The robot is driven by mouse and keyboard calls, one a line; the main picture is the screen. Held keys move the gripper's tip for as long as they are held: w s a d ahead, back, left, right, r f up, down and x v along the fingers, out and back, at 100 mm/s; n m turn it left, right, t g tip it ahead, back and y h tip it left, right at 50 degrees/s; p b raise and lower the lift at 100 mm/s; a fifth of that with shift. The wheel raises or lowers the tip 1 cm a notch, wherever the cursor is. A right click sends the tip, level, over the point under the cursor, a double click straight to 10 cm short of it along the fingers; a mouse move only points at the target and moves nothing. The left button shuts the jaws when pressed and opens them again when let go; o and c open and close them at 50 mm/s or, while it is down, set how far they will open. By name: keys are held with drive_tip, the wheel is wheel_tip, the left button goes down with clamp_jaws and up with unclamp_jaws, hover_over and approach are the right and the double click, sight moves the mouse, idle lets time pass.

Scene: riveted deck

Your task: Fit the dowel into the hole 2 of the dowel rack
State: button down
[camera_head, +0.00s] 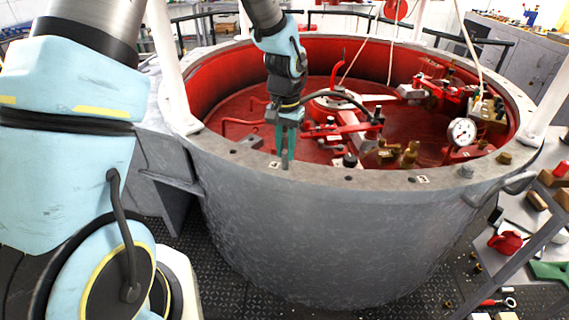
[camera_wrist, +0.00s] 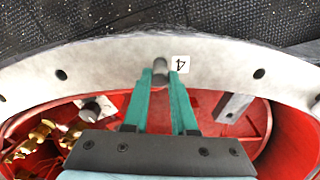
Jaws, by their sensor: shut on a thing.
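The dowel (camera_wrist: 160,66) is a short grey cylinder between the teal fingertips of my gripper (camera_wrist: 160,78). It also shows in the head view (camera_head: 285,161), roughly upright at the near rim. My gripper (camera_head: 285,152) points down and is shut on it. The dowel rack appears to be the grey rim (camera_head: 315,170) of a large round tub, with dark holes along it. In the wrist view a label reading 4 (camera_wrist: 180,64) lies beside the dowel. I cannot tell whether the dowel's lower end is in a hole or above it.
In the head view a hole (camera_head: 348,178) lies right of the dowel, and another hole (camera_head: 411,180) sits by a small white label (camera_head: 423,179). Brass fittings (camera_head: 409,155) and a gauge (camera_head: 461,132) stand inside the red tub. White posts rise at the tub's sides.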

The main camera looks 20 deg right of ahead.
drive_tip(key=shift+r+p, duration=1.9)
drive_tip(key=shift+r, duration=0.65)
